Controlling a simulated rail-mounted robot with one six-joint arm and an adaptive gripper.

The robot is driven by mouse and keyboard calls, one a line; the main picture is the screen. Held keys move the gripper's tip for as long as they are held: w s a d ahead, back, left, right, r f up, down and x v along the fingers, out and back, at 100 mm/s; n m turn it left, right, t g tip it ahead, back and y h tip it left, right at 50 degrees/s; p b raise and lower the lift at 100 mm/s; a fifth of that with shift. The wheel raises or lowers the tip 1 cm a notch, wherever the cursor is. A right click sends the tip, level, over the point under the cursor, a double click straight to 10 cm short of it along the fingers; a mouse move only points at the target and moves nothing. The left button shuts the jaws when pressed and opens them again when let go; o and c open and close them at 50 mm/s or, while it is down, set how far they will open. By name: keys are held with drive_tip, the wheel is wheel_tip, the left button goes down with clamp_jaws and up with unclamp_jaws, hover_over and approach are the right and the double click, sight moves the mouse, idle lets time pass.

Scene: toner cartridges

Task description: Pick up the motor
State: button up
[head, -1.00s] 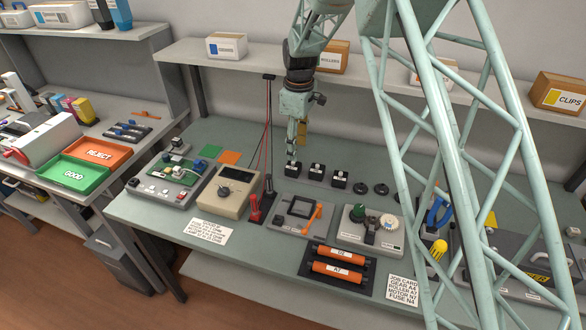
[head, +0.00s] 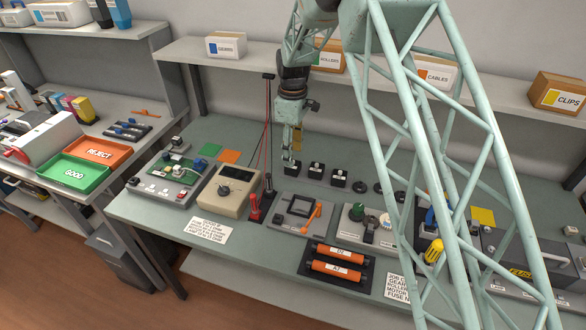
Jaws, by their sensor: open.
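Three small black box-shaped parts with white labels stand in a row at the back of the green-grey bench; I take them for the motors. They are a left one (head: 289,171), a middle one (head: 315,170) and a right one (head: 338,179). Their labels are too small to read. My gripper (head: 289,158) is open and points down just above the left black part. Its fingertips are small in the picture, and I cannot tell whether they touch that part.
Black discs (head: 360,187) lie right of the row. In front are a meter (head: 228,192), a grey fixture with an orange lever (head: 302,211) and a tray with orange rollers (head: 338,262). Red and black cables (head: 267,130) hang left of my gripper. A shelf (head: 195,50) with labelled boxes runs behind.

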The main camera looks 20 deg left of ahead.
drive_tip(key=shift+f, duration=0.8)
drive_tip(key=shift+f, duration=2.6)
drive_tip(key=c, duration=1)
